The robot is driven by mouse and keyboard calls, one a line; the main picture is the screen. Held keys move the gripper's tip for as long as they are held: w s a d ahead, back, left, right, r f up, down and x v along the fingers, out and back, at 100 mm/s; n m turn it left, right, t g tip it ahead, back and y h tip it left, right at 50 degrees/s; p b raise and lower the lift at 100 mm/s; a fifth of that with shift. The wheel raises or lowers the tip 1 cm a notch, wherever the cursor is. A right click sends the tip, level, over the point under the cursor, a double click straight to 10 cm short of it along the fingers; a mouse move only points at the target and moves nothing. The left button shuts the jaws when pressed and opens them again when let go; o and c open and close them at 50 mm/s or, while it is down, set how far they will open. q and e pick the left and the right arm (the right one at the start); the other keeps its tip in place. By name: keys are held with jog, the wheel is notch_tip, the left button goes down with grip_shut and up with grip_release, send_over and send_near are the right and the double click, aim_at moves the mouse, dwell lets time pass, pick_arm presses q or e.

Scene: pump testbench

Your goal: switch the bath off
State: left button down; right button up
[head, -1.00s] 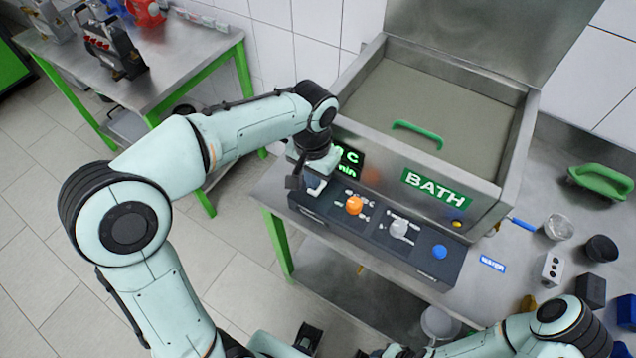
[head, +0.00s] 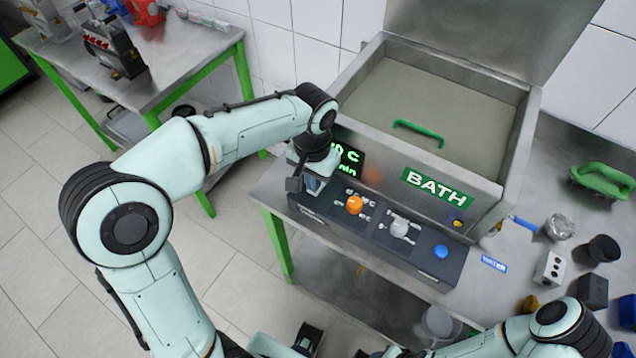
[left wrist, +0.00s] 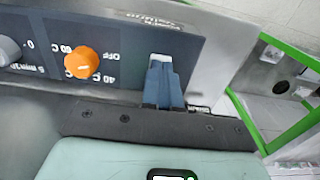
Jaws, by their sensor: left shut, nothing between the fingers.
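The bath (head: 425,95) is a steel tank with a green BATH label. Its dark control panel (head: 345,230) runs along the front, with an orange knob (head: 354,205), a grey knob (head: 400,228) and a blue button (head: 440,251). A display (head: 347,160) shows green lit text, partly hidden by my arm. My left gripper (head: 313,186) is shut and empty at the panel's left end. In the left wrist view, its fingers (left wrist: 164,82) lie over the panel beside the orange knob (left wrist: 82,64), which has OFF and 40 C marks. Contact with the panel cannot be told.
A green handle (head: 418,134) stands at the tank's front. Cups and small boxes (head: 550,268) are on the steel bench to the right, with a green-handled item (head: 600,180) behind. Another green-legged table (head: 180,65) stands at the back left, with open floor before it.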

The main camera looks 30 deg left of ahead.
pick_arm(q)
jog(key=shift+f+b, duration=0.35)
jog(key=shift+f, duration=0.2)
pick_arm(e)
jog(key=shift+s+f, duration=0.2)
jog(key=shift+f, duration=0.2)
pick_arm(q)
jog(key=shift+r, duration=0.1)
pick_arm(e)
jog(key=shift+r, duration=0.1)
pick_arm(q)
jog(key=shift+r+p, duration=1.15)
jog(key=shift+r, duration=0.3)
jog(key=shift+r+p, duration=1.3)
jog(key=shift+r, duration=0.8)
jog(key=shift+f, duration=0.1)
pick_arm(e)
jog(key=w+r, duration=0.3)
jog(key=r, duration=0.2)
jog(key=shift+w+r, duration=0.25)
jog(key=shift+r, duration=0.05)
